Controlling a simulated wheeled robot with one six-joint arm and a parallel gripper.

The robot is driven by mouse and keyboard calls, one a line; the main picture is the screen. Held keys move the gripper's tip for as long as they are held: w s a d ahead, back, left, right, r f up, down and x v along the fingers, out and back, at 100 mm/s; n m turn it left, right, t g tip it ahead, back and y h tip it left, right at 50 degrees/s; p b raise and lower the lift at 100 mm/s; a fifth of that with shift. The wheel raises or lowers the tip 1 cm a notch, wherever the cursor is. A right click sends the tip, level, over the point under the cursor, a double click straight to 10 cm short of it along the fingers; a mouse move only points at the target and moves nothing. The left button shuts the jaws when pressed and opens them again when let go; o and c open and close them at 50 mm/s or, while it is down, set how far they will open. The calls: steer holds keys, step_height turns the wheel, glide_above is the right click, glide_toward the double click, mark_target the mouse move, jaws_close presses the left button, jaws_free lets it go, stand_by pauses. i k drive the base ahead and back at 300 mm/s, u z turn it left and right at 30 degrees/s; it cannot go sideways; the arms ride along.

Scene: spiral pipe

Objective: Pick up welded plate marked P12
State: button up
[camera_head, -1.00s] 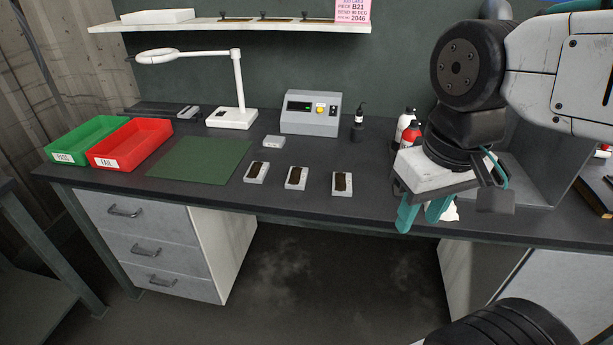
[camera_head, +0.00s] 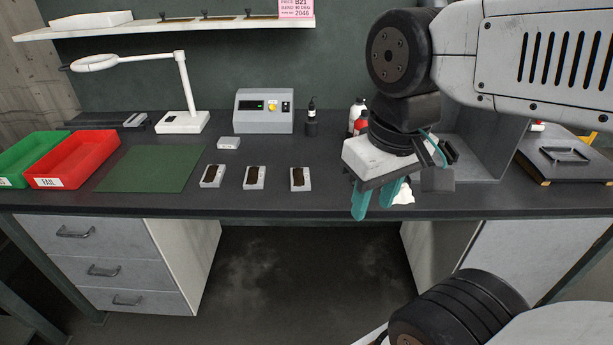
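Three small grey plates with dark brown weld patches lie in a row on the dark bench: a left plate (camera_head: 212,176), a middle plate (camera_head: 254,178) and a right plate (camera_head: 300,179). No marking can be read on any of them, so I cannot tell which is P12. My gripper (camera_head: 376,202) has teal fingers pointing down near the bench's front edge, to the right of the right plate. The fingers are apart with a narrow gap, and nothing shows between them.
A green mat (camera_head: 150,169), a red FAIL tray (camera_head: 75,160) and a green tray (camera_head: 22,158) lie to the left. A magnifier lamp (camera_head: 183,122), a control box (camera_head: 264,111) and dark bottle (camera_head: 312,120) stand behind the plates. A shelf (camera_head: 180,27) hangs above.

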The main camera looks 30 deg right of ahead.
mark_target(300, 178)
steer(key=z, duration=3.75)
steer(key=k, duration=1.8)
steer(key=u, duration=1.15)
